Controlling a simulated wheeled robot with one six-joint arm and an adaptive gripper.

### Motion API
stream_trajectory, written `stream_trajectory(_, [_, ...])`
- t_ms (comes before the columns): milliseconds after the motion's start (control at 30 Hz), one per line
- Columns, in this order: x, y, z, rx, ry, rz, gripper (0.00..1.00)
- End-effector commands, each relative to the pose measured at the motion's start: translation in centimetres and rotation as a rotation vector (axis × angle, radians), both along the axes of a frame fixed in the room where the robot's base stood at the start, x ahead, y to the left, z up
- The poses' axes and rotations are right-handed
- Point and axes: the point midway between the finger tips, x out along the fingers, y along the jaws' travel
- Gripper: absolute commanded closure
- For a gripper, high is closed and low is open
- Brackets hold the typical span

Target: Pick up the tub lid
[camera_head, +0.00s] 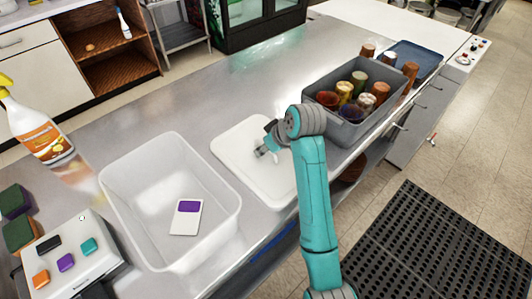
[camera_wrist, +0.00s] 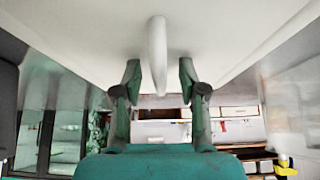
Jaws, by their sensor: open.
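The white tub lid (camera_head: 236,147) lies flat on the steel counter, right of the clear-white tub (camera_head: 125,205). My gripper (camera_head: 266,152) is low over the lid, and my arm hides the lid's right part. In the wrist view the lid (camera_wrist: 75,35) fills the top, with its raised white handle (camera_wrist: 157,50) standing out from it. My gripper (camera_wrist: 159,75) is open, with one finger on each side of the handle. Gaps show between the fingers and the handle.
The tub holds a white card with a purple patch (camera_head: 189,207). A grey bin (camera_head: 350,134) of several cups stands right of the lid. A spray bottle (camera_head: 40,135), sponges (camera_head: 15,202) and a button box (camera_head: 72,256) are at left. The counter behind the lid is clear.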

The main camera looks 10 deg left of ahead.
Motion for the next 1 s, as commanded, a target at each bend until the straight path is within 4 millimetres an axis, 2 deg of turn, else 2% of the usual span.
stream_trajectory(100, [0.0,0.0,0.0,0.0,0.0,0.0,0.58])
stream_trajectory(267, [0.0,0.0,0.0,0.0,0.0,0.0,0.98])
stream_trajectory(300, [0.0,0.0,0.0,0.0,0.0,0.0,1.0])
stream_trajectory(733, [0.1,0.1,0.2,0.001,-0.001,0.0,1.0])
stream_trajectory(1000, [0.7,0.5,1.6,0.001,-0.001,-0.001,1.0])
